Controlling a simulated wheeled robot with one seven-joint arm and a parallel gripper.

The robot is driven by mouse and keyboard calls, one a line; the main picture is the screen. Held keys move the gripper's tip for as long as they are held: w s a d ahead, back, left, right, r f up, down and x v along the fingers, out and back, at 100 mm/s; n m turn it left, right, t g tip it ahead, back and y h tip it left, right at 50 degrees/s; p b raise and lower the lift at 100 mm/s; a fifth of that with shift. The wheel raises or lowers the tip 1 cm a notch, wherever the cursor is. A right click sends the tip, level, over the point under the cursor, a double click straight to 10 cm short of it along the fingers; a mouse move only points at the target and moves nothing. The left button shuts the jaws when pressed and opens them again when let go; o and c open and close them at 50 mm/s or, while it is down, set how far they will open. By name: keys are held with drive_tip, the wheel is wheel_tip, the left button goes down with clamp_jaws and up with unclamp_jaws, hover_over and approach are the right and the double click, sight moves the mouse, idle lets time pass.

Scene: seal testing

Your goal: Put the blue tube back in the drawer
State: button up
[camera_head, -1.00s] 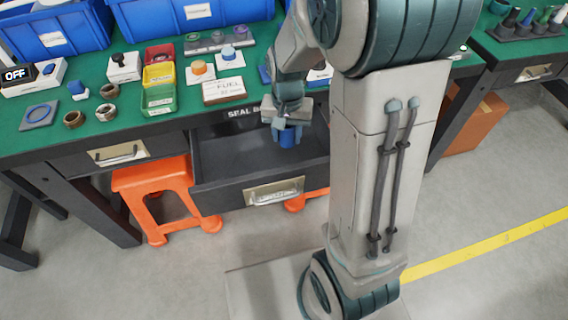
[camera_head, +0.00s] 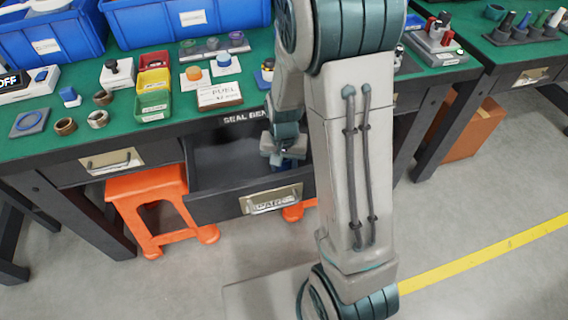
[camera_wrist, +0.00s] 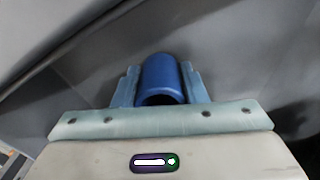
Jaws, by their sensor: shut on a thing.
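The blue tube (camera_wrist: 160,78) is between the two fingers of my gripper (camera_wrist: 160,92) in the wrist view, with its open end toward the camera. My gripper is shut on it. In the head view, my gripper (camera_head: 284,158) is inside the open drawer (camera_head: 215,205), toward its right side. Only a small part of the blue tube (camera_head: 289,164) shows there, partly hidden by my gripper and arm. I cannot tell whether the tube touches the drawer floor. The drawer's left part looks dark and empty.
Blue crates (camera_head: 190,22) stand at the back. An orange stool (camera_head: 150,195) stands below, left of the drawer.

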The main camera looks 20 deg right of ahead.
drive_tip(key=shift+f, duration=0.15)
drive_tip(key=o, duration=1)
drive_tip(key=shift+c, duration=0.2)
wheel_tip(320, 180, up, 12)
drive_tip(key=p, duration=0.3)
drive_tip(key=s+r+n+t, duration=0.1)
drive_tip(key=s+r+n, duration=0.3)
drive_tip(key=s+r, duration=0.4)
drive_tip(key=s, duration=0.5)
drive_tip(key=shift+s+d+n+t, duration=0.2)
drive_tip(key=shift+d+n+t, duration=0.1)
drive_tip(key=shift+t, duration=0.1)
